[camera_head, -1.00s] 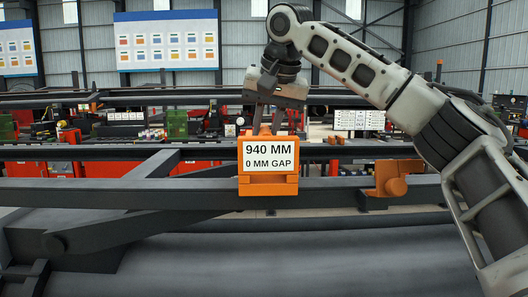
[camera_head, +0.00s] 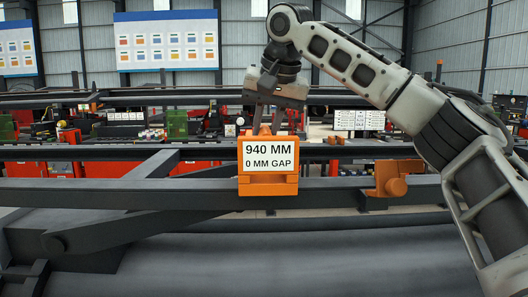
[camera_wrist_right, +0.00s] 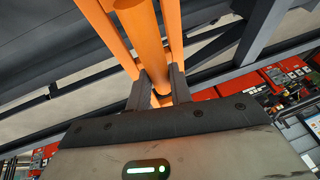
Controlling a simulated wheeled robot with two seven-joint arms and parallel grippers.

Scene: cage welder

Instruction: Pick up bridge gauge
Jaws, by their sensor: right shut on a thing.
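The bridge gauge (camera_head: 268,183) is an orange block with a white label reading "940 MM, 0 MM GAP". In the head view it is in front of a dark horizontal beam, upright, below my right gripper (camera_head: 265,112). In the right wrist view, my right gripper (camera_wrist_right: 160,84) has its two dark fingers on either side of an orange bar of the gauge (camera_wrist_right: 143,25), shut on it. I cannot tell whether the gauge still touches the beam. My left gripper is not in view.
Dark frame beams (camera_head: 340,184) cross the view, with a slanted brace at the left. An orange bracket with a round knob (camera_head: 390,180) sits on the beam to the right. A large dark cylinder (camera_head: 300,262) lies below. Red cabinets stand behind.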

